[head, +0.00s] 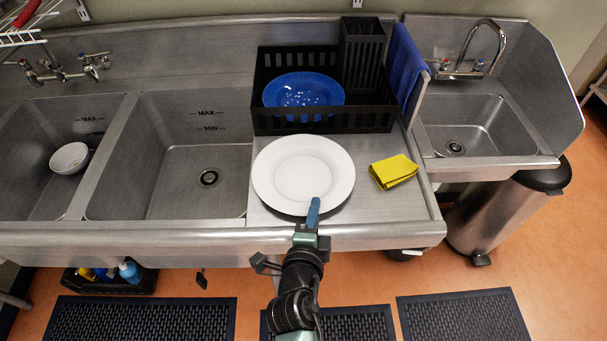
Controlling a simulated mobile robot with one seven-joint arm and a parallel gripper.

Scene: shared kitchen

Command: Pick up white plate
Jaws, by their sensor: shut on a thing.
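The white plate (303,174) is round and lies on or just above the steel drainboard, in front of the black rack. Whether it touches the steel all round is hard to tell. My gripper (313,208) is at the plate's near edge, with a blue finger over the rim. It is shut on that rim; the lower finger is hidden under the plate.
A black dish rack (325,120) holding a blue plate (303,92) stands behind the white plate. A yellow cloth (393,171) lies to the right. A blue towel (405,65) hangs at right.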

